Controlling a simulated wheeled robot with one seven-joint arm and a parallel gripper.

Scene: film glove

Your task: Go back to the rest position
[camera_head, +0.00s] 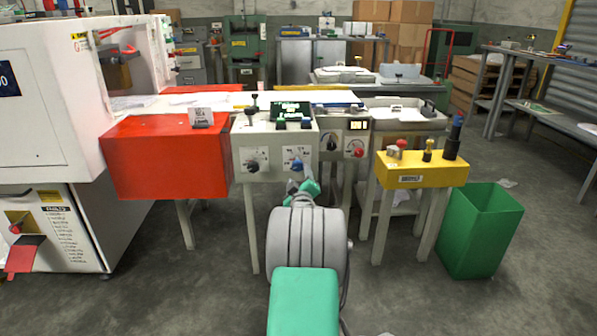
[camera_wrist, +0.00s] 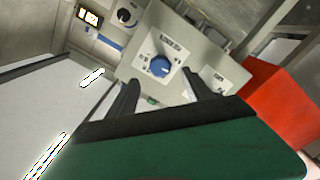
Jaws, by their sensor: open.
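My gripper (camera_head: 301,178) is in front of the grey control panel (camera_head: 268,140), close to its blue knob (camera_head: 297,165). In the wrist view my gripper (camera_wrist: 160,84) has its two dark fingers spread apart with nothing between them. The blue knob (camera_wrist: 160,67) on its white label lies just beyond the fingertips, and they look apart from it. My arm reaches forward from the bottom of the head view and hides part of the panel's stand. No marker of a rest position shows.
A red box (camera_head: 165,155) stands left of the panel, beside a large white machine (camera_head: 50,90). To the right are a yellow button box (camera_head: 421,172) on a stand and a green bin (camera_head: 479,230). Grey floor (camera_head: 400,290) is clear in front. Shelves and cardboard boxes are behind.

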